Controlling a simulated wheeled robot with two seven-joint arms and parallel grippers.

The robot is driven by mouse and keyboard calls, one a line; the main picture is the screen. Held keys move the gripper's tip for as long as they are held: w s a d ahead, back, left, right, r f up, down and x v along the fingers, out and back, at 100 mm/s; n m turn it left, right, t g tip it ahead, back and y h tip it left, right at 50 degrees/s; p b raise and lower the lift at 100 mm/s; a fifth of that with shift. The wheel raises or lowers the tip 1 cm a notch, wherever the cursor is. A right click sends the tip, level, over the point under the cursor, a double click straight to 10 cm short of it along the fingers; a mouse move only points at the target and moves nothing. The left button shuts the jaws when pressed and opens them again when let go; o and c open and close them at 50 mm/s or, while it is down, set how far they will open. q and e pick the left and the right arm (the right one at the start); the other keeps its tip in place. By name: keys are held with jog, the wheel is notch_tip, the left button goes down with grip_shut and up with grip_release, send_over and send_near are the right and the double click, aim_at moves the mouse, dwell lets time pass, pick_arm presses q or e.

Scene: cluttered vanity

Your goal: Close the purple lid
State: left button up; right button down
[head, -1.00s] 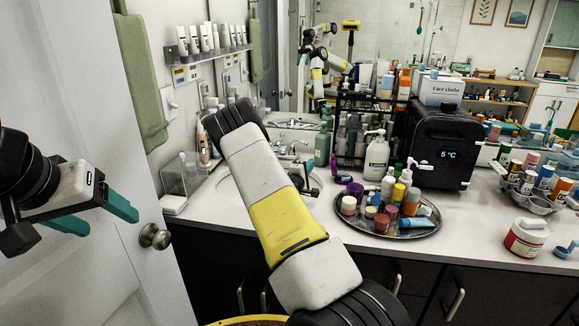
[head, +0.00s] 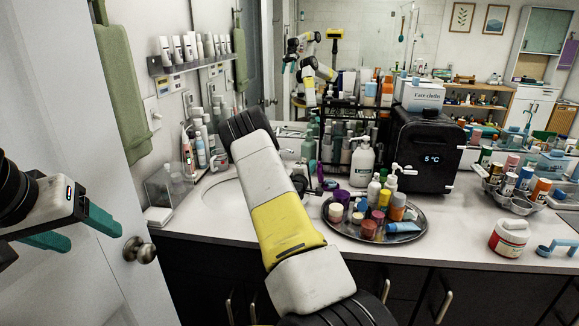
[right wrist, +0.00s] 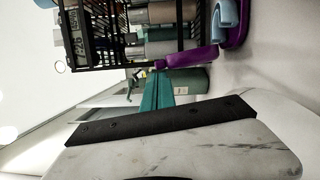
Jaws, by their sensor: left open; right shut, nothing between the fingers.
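The purple lid (head: 319,172) stands up at the back of the counter, beside a purple base (head: 332,185). In the right wrist view the lid (right wrist: 192,57) lies just beyond my right fingertips, and the base (right wrist: 237,32) holds a light-blue piece. My right gripper (right wrist: 158,76) is shut and empty, its teal fingers pointing towards the lid; I cannot tell whether they touch. In the head view my right arm hides most of this gripper. My left gripper (head: 95,236) is open and empty in front of the door, far from the lid.
A round tray (head: 415,232) of bottles and jars stands right of the base. A white pump bottle (head: 361,163) and a black rack (head: 343,130) are behind it. The sink (head: 222,198) is to the left, a black cooler (head: 425,155) to the right.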

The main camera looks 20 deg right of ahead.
aim_at(321, 164)
jog(key=shift+s+d+r+m+g, duration=0.15)
jog(key=shift+s+d+r+m, duration=0.15)
jog(key=shift+d+m, duration=0.3)
jog(key=shift+s+d+r+m+g, duration=0.15)
jog(key=shift+s+d+m, duration=0.2)
jog(key=shift+m, duration=0.45)
jog(key=shift+s+d+m+y, duration=0.3)
jog(key=shift+d+m, duration=0.3)
jog(key=shift+m, duration=0.1)
jog(key=shift+s+d+f+m+y, duration=0.2)
jog(key=shift+s+d+m, duration=0.3)
jog(key=shift+d+m, duration=0.3)
jog(key=shift+s+d+f+m+y, duration=0.1)
jog(key=shift+s+d+m+y, duration=0.1)
jog(key=shift+s+d+m, duration=0.4)
jog(key=shift+w+d, duration=0.1)
jog(key=shift+d, duration=0.1)
